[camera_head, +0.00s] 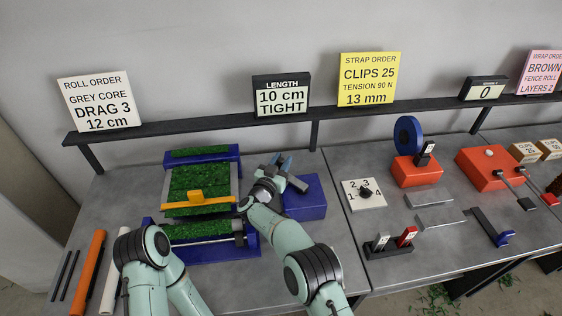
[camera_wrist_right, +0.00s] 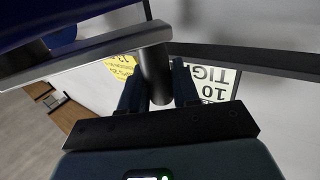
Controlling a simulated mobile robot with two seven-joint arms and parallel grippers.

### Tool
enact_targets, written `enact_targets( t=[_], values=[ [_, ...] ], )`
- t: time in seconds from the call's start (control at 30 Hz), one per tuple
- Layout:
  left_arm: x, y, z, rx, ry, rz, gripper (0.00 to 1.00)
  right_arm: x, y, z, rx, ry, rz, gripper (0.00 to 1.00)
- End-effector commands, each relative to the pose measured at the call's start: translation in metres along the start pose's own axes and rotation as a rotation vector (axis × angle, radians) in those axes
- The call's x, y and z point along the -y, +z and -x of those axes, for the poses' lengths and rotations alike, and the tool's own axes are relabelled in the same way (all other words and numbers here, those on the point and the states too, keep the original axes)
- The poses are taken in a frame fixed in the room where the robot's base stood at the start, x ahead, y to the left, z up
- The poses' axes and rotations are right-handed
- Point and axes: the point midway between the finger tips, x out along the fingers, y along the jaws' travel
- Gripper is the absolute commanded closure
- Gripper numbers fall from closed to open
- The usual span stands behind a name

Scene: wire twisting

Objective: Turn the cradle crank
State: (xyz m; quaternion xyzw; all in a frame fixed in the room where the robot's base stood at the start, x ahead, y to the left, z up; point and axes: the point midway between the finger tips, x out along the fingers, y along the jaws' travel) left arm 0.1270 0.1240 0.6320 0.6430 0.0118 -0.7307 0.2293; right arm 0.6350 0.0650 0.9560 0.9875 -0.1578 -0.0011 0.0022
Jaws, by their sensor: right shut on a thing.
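The cradle (camera_head: 198,190) is a blue frame with green turf-like material across it and an orange piece on top. A blue box (camera_head: 308,202) stands at its right. The crank's grey arm (camera_head: 297,184) shows above this box. My right gripper (camera_head: 276,166) is at the crank, its blue fingertips pointing away to the back. In the right wrist view, the crank arm (camera_wrist_right: 95,52) is a grey bar, and its dark round handle (camera_wrist_right: 156,75) sits between my two fingers, which are shut on it. My left arm comes in at the lower left; its gripper does not show.
Orange, white and dark rods (camera_head: 86,272) lie at the left. A white numbered dial plate (camera_head: 352,199) and red devices (camera_head: 415,172) stand to the right. A dark rail (camera_head: 200,126) with order signs runs behind.

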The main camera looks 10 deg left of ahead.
Motion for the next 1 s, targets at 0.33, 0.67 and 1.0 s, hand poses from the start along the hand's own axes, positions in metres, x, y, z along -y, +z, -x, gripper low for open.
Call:
enact_targets(
  t=[0.33,0.67,1.0],
  values=[
    [0.0,0.0,0.0,0.0,0.0,0.0,0.51,-0.003,-0.003,-0.002,-0.008,0.006,0.001,1.0],
    [0.0,0.0,0.0,0.0,0.0,0.0,0.51,-0.002,-0.002,-0.001,-0.004,0.004,0.001,0.51],
    [0.0,0.0,0.0,0.0,0.0,0.0,0.51,-0.001,-0.032,-0.001,-0.006,0.002,-0.003,0.51]
  ],
)
